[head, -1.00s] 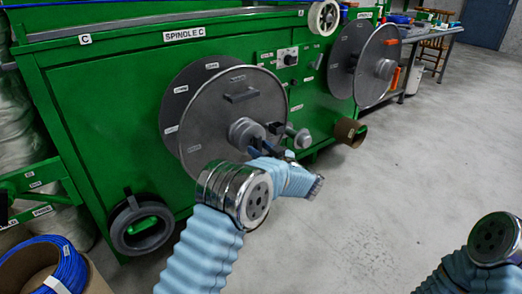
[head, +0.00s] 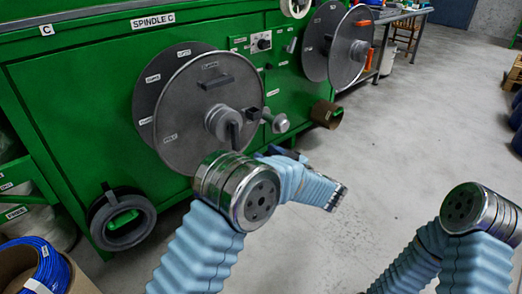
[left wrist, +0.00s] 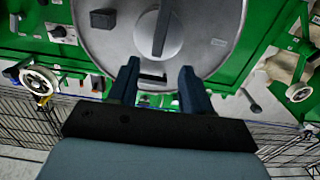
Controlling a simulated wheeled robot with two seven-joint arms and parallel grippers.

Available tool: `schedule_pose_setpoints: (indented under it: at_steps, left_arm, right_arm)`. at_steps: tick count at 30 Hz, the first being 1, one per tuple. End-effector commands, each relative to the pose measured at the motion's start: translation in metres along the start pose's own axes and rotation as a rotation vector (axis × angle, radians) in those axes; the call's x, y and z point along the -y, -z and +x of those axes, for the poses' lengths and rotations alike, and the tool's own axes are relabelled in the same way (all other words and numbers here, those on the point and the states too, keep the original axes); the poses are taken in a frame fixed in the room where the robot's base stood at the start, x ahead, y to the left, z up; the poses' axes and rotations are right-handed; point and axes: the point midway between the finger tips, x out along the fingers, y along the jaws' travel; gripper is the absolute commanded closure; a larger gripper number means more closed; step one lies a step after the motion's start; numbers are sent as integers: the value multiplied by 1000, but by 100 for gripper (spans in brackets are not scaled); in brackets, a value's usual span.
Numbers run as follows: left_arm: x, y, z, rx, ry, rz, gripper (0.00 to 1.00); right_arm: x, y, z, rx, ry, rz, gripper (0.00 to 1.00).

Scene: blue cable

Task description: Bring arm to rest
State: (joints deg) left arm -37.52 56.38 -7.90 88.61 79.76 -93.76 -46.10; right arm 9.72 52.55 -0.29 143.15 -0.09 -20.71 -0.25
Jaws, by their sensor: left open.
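My left arm rises from the bottom of the head view and bends in front of the spindle C machine. Its gripper shows best in the left wrist view (left wrist: 160,72), where the two dark fingers stand apart with nothing held between them. The grey spindle disc (left wrist: 103,45) is beyond the fingers there. In the head view the same disc (head: 185,132) stands on the green machine (head: 75,95), and the left gripper is mostly hidden behind my arm. My right arm shows at the lower right, but its gripper is out of view.
A black ring with a green centre (head: 122,218) is low on the machine. A second spindle disc (head: 322,45) and a brown tube (head: 326,113) are farther right. Grey floor (head: 420,125) is open at the right.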

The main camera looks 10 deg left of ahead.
Motion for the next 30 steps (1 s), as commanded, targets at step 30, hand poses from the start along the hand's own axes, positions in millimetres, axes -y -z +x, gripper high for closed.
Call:
schedule_pose_setpoints:
  at_steps: [30]
  left_arm:
    - [163,-298,-55,1108,-779,246,51]
  right_arm:
    - [22,-5,-33,16,13,-13,49]
